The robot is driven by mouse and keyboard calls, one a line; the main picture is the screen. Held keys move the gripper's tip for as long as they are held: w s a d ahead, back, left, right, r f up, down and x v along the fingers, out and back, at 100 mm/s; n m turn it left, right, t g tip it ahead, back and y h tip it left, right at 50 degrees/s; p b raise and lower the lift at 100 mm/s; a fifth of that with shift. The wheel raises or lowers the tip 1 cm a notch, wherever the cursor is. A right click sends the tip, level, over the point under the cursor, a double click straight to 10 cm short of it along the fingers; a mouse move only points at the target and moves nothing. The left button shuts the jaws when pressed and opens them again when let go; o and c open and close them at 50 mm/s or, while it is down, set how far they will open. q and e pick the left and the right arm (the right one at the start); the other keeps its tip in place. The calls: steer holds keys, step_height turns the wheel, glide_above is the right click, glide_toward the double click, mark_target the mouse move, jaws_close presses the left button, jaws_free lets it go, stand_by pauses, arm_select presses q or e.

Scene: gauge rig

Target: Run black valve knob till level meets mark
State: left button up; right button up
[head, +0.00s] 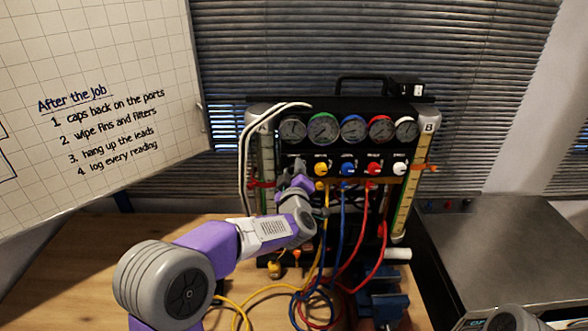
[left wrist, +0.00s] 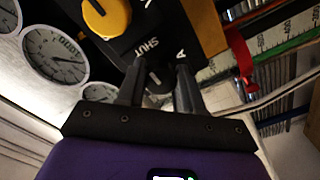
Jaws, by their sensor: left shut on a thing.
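The gauge rig (head: 350,108) stands upright on the wooden bench. My left gripper (head: 301,181) is at its front, at the left end of the row of valve knobs. In the left wrist view, my left gripper's fingers (left wrist: 160,72) are shut on the black valve knob (left wrist: 157,82), near the word SHUT. In the head view the gripper and arm hide this knob. Sight tube A (head: 266,160) stands on the rig's left side, with a red mark (head: 262,184) around it. The red mark also shows in the left wrist view (left wrist: 239,62). The liquid level in tube A is unclear. My right gripper is out of view.
Yellow (head: 320,169), blue (head: 347,169), red (head: 373,169) and white (head: 399,169) knobs sit right of the gripper, below several dials. Tube B (head: 407,200) has an orange mark. Coloured hoses hang in front. A whiteboard (head: 90,60) fills the upper left.

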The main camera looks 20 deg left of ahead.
arm_select(q)
steer(key=shift+m, duration=0.3)
steer(key=o, duration=1)
steer(key=shift+o, duration=0.2)
steer(key=v, duration=0.7)
steer(key=shift+s+b, duration=0.3)
steer(key=shift+d, duration=0.1)
